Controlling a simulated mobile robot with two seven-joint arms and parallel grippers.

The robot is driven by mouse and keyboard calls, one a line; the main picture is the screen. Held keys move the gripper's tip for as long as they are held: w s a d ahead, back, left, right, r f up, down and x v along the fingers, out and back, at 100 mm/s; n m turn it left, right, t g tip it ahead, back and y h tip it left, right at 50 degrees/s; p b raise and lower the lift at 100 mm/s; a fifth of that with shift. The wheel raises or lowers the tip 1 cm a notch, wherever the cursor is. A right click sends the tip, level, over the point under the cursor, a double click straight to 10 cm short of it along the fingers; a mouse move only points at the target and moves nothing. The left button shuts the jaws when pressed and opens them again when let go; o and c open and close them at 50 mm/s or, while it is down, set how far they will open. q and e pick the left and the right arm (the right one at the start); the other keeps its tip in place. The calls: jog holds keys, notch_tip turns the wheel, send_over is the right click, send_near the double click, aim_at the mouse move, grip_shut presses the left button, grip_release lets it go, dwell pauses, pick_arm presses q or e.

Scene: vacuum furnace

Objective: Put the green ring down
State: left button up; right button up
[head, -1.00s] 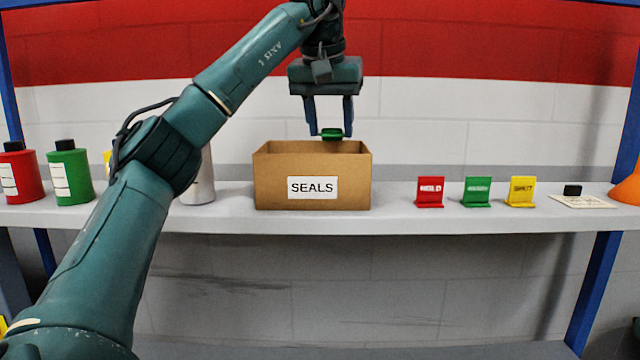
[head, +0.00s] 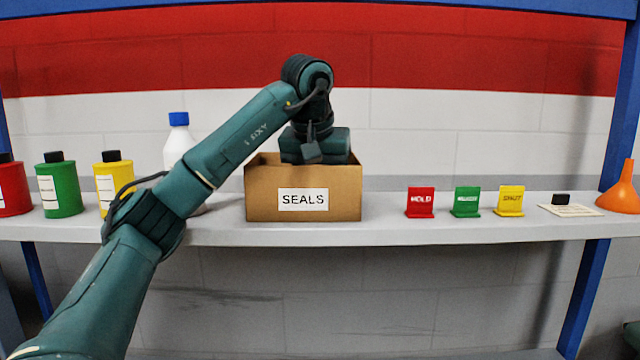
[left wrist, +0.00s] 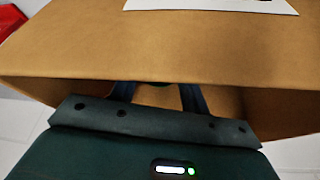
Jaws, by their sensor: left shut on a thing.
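The cardboard box labelled SEALS (head: 260,203) stands on the shelf in the head view. My left gripper (left wrist: 160,95) reaches down into it from above. In the head view its fingers are hidden behind the box's front wall, and only its palm shows at the rim. In the left wrist view both fingers go down inside the box, shut on the green ring (left wrist: 160,84).
Left of the box stand red, green and yellow bottles (head: 115,185) and a white blue-capped bottle (head: 178,145) behind my arm. To the right are red, green and yellow tags (head: 465,203), a card with a black object (head: 568,209) and an orange funnel (head: 621,192).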

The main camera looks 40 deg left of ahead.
pick_arm(q)
jog(key=shift+f, duration=0.15)
jog(key=o, duration=0.9)
jog(key=v, duration=1.2)
jog(key=shift+w, duration=0.1)
